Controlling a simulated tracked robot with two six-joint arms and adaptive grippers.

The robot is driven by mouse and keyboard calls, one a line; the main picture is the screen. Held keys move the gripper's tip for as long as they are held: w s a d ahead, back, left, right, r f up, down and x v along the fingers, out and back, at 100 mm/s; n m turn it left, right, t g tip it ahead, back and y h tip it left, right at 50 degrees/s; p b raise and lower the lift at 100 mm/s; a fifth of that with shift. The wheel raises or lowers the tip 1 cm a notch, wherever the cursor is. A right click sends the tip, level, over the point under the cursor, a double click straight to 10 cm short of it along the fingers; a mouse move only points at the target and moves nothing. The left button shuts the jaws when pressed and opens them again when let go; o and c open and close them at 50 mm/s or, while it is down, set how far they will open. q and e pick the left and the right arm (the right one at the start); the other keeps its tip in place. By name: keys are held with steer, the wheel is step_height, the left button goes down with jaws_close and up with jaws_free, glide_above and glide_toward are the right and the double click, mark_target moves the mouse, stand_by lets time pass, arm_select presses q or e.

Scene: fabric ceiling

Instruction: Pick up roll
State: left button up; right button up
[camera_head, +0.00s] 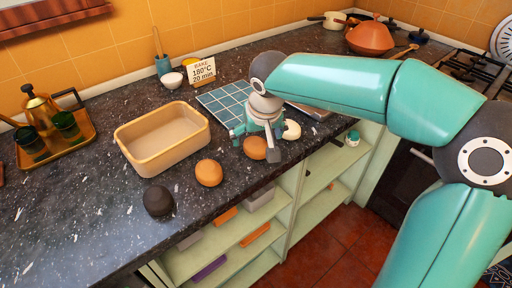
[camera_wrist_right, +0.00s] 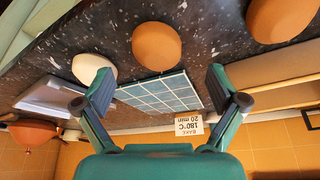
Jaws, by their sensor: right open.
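Several rolls lie on the dark speckled counter. A brown roll (camera_head: 254,149) is partly behind my right gripper (camera_head: 255,141) in the head view. In the right wrist view this brown roll (camera_wrist_right: 156,46) shows ahead of and between the open fingers of my right gripper (camera_wrist_right: 160,80), with nothing held. A pale roll (camera_head: 292,130) lies to its right, and also shows in the wrist view (camera_wrist_right: 93,66). An orange-brown roll (camera_head: 209,173) lies to the left; it is cut off in the wrist view (camera_wrist_right: 283,17). A very dark roll (camera_head: 158,201) lies near the front edge. My left gripper is out of view.
An empty tan bin (camera_head: 122,140) stands left of my right gripper. A blue tiled mat (camera_head: 219,103) lies behind it, with a bake sign (camera_head: 202,70) farther back. Open shelves lie below the counter.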

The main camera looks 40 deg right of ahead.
mark_target(257, 142)
steer(key=x, duration=0.5)
steer(key=shift+d, duration=0.2)
steer(key=c, duration=1.3)
